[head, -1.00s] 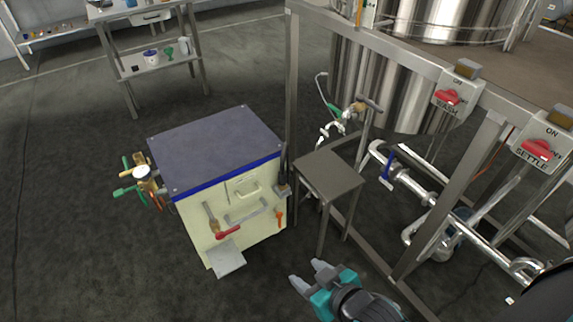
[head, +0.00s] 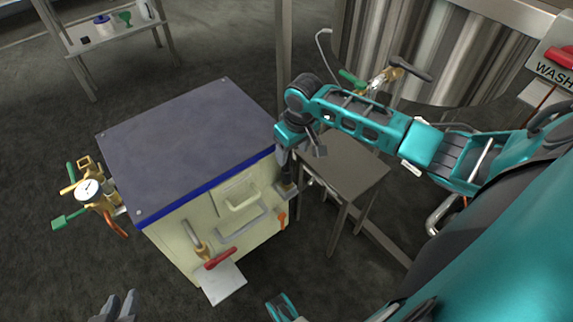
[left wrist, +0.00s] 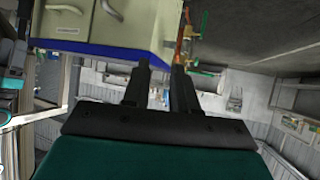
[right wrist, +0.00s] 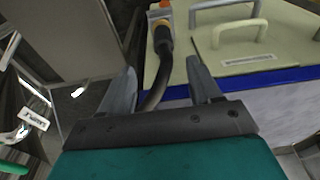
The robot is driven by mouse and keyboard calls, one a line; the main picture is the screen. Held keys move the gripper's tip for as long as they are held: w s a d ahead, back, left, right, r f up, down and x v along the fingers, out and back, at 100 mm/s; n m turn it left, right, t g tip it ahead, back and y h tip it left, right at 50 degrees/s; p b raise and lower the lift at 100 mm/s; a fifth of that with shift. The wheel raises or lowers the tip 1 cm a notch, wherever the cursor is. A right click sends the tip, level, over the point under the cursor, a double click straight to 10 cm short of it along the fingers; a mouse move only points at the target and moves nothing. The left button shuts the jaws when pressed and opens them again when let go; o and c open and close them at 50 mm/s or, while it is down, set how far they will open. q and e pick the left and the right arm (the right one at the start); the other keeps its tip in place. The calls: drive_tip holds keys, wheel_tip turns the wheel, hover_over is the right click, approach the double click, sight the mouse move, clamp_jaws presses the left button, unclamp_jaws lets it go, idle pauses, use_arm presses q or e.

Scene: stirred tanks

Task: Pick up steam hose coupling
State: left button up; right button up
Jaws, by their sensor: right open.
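The steam hose coupling, dark with a yellow-orange band (right wrist: 163,38), sits in a grey holder on the front of the cream cabinet, near its right edge. A black hose rises from it. In the head view the coupling (head: 287,187) shows just below my right gripper (head: 294,150). In the right wrist view my right gripper (right wrist: 160,82) is open, and the hose shows between its fingers; I cannot tell whether it touches them. My left gripper (head: 121,303) is at the lower left, in front of the cabinet. Its fingers (left wrist: 161,75) are apart and empty.
The cream cabinet (head: 180,245) has a dark top with a blue edge, a red-handled valve (head: 219,258) and handles. A gauge with green-handled valves (head: 90,190) sticks out at its left. A small metal stand (head: 345,170) and a steel tank (head: 440,45) are on the right.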

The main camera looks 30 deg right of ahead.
sight(287, 170)
drive_tip(key=f+b, duration=0.1)
drive_tip(key=f, duration=0.1)
drive_tip(key=f+b, duration=0.1)
drive_tip(key=f, duration=0.1)
drive_tip(key=f+b, duration=0.1)
drive_tip(key=f, duration=0.2)
drive_tip(key=shift+w, duration=0.4)
drive_tip(key=shift+w+a+f+b, duration=0.15)
drive_tip(key=shift+f+b, duration=0.15)
drive_tip(key=shift+f, duration=0.2)
drive_tip(key=f, duration=0.1)
drive_tip(key=f+b, duration=0.2)
drive_tip(key=shift+w+a+f, duration=0.2)
drive_tip(key=shift+w+f, duration=0.1)
drive_tip(key=shift+w, duration=0.05)
drive_tip(key=shift+f+b, duration=0.3)
drive_tip(key=shift+f, duration=0.1)
drive_tip(key=shift+c, duration=0.4)
drive_tip(key=c, duration=1)
drive_tip(key=shift+r, duration=0.1)
clamp_jaws()
